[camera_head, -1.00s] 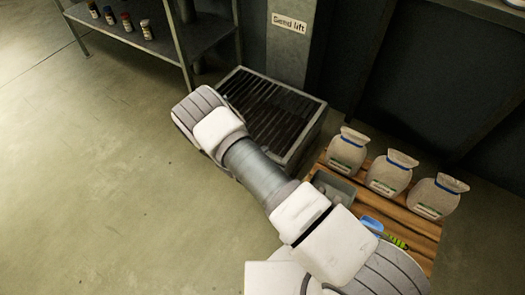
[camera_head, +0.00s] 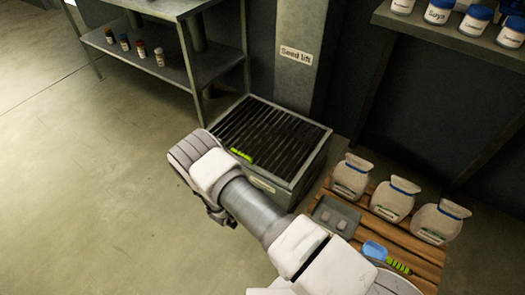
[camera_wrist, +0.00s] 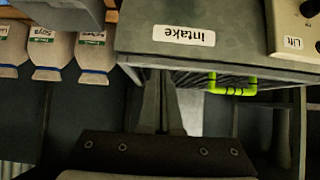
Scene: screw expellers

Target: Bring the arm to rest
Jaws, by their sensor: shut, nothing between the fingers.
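My arm (camera_head: 245,205) reaches from the bottom right of the head view to its elbow-like end near the middle, in front of the grated box. My gripper shows in the wrist view (camera_wrist: 165,105), its two fingers together and empty. Beyond the fingertips in that view is the box with the upside-down "Intake" label (camera_wrist: 184,36). The fingertips look close to the box, but I cannot tell whether they touch. In the head view my gripper is hidden or too unclear behind the arm.
The grated box (camera_head: 310,160) stands below the "Seed lift" column (camera_head: 299,90), a green handle (camera_head: 241,155) on its grate. A wooden pallet (camera_head: 425,248) holds several sacks (camera_head: 392,200), a grey tray (camera_head: 337,217) and a blue scoop (camera_head: 375,250). Floor at left is clear.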

